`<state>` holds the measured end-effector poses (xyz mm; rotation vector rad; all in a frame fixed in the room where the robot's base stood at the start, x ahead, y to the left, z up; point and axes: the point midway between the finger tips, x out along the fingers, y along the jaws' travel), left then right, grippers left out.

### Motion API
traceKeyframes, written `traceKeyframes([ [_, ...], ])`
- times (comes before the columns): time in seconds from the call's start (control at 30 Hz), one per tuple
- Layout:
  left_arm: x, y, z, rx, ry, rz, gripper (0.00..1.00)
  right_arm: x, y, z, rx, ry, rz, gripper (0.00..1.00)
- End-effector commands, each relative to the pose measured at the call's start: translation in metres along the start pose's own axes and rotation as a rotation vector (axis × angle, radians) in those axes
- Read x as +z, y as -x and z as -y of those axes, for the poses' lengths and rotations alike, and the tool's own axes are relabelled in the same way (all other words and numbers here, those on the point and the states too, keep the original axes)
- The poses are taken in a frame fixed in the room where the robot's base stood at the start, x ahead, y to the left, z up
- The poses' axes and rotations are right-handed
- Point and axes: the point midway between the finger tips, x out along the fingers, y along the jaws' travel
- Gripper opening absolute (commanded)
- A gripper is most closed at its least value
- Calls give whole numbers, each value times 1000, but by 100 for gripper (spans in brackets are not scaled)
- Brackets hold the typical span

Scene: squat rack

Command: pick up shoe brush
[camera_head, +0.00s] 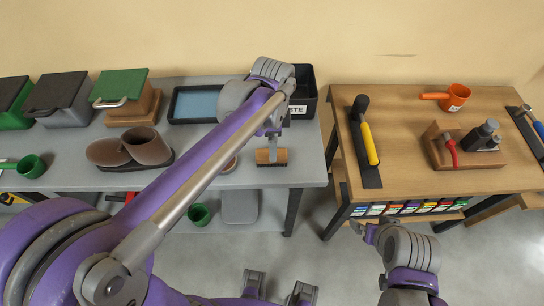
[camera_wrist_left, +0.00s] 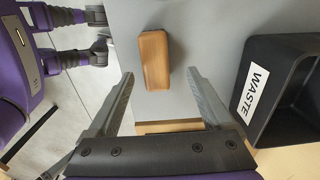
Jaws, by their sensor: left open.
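The shoe brush (camera_head: 271,157) has a brown wooden block with dark bristles along its edge. It is near the front right corner of the grey table (camera_head: 300,172). In the left wrist view the brush (camera_wrist_left: 155,60) lies ahead of my left gripper (camera_wrist_left: 160,74), with one finger on each side and clear gaps between. The gripper is open and empty. In the head view my left gripper (camera_head: 270,142) is just above and behind the brush and hides part of it. My right gripper (camera_head: 362,231) is low, off the front of the wooden table; its fingers are unclear.
A black WASTE bin (camera_head: 304,95) stands behind my left gripper and also shows in the wrist view (camera_wrist_left: 288,92). A blue tray (camera_head: 195,104) and brown boots (camera_head: 130,150) are to the left. A wooden table (camera_head: 410,120) with tools stands right, across a gap.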

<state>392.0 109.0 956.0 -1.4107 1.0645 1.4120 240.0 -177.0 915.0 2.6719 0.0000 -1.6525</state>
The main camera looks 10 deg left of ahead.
Motion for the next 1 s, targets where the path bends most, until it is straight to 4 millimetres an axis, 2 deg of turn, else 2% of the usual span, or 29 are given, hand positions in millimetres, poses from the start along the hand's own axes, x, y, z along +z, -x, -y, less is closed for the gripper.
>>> traceKeyframes([
  [0.37, 3, -48, -7, 0, 1, 0, 85, 1, -1, 0, 0, 0, 1, 100],
  [0.67, 3, -52, -7, -1, 2, 0, 85, 1, -1, 0, 0, 0, 1, 100],
  [1.0, 3, -52, -7, -1, 2, 0, 24, 1, -1, 0, 0, 0, 1, 100],
])
